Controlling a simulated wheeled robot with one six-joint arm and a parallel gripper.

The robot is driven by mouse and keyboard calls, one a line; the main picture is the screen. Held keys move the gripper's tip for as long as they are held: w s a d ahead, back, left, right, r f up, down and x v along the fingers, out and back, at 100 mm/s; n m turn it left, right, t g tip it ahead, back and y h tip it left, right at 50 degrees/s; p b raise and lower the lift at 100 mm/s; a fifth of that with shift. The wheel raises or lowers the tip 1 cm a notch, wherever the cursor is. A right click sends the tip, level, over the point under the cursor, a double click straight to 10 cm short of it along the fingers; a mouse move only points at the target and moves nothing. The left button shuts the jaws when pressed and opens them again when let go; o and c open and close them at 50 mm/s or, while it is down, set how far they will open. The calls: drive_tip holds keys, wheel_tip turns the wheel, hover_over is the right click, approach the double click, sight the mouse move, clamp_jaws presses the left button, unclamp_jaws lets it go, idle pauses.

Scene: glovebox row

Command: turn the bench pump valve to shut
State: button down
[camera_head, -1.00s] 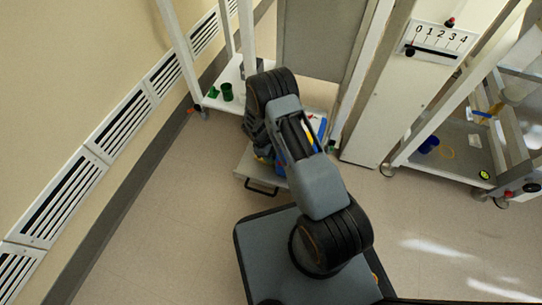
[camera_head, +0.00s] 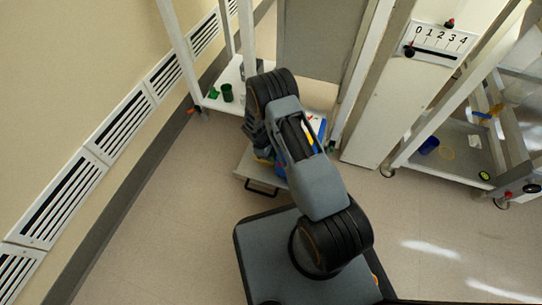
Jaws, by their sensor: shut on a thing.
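No part I can be sure is the bench pump valve shows in the head view. My arm rises from my base and bends away at its upper joint, and my gripper is hidden behind it. A white scale plate (camera_head: 437,41) marked 0 to 4 is on the upright panel at upper right. Its black knob (camera_head: 409,52) stands at the 0 end, and a small red and black knob (camera_head: 448,24) sits at the plate's top edge. A red knob (camera_head: 509,194) shows low at the right edge.
A white shelf (camera_head: 214,102) with green cups (camera_head: 227,92) stands behind my arm. A drawer with a black handle (camera_head: 262,190) is beside the arm. At right, a cart shelf (camera_head: 468,160) holds a blue cup (camera_head: 429,146). Floor at left and lower right is clear.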

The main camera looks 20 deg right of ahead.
drive_tip(key=shift+s+a+m, duration=0.15)
drive_tip(key=shift+m, duration=0.65)
drive_tip(key=c, duration=1.1)
unclamp_jaws()
drive_tip(key=p+v, duration=0.5)
drive_tip(key=v, duration=0.8)
drive_tip(key=shift+w+r+y, duration=0.3)
drive_tip(key=shift+r, duration=0.15)
